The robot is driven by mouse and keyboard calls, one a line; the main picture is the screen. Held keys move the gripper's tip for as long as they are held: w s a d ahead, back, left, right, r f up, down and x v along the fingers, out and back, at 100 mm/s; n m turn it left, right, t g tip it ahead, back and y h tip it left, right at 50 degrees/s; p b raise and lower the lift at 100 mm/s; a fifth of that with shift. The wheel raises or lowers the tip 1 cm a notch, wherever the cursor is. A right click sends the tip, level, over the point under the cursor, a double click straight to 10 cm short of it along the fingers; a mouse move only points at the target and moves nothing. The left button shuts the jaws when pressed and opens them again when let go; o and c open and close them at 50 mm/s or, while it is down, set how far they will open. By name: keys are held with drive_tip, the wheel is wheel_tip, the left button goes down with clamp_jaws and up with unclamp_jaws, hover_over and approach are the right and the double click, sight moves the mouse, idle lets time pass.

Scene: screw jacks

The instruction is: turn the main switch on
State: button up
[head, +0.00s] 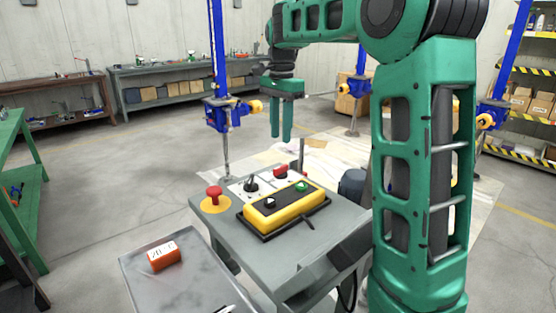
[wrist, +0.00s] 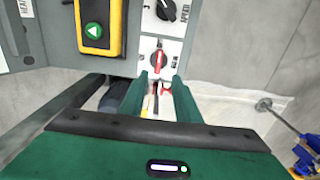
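A red rotary switch (wrist: 158,58) sits on a white plate of the grey control desk in the wrist view. It looks like the main switch, but I cannot read its label. Its red handle points roughly up and down in that picture. In the head view the red switch (head: 280,171) is at the desk's far edge. My gripper (head: 282,136) is above and beyond that edge, pointing down. In the wrist view my gripper (wrist: 160,76) has its two green fingers apart, one on each side of the switch's line, with nothing held. I see no contact with the switch.
The desk (head: 330,234) also carries a black knob (head: 251,184), a red mushroom button (head: 213,192) on a yellow disc, and a yellow pendant (head: 283,208) with a green button. A grey tray (head: 195,285) with an orange box (head: 163,255) is at front left. Blue jacks (head: 222,115) stand behind.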

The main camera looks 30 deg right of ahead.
sight(281, 171)
drive_tip(key=f, duration=1)
drive_tip(key=shift+d, duration=0.25)
clamp_jaws()
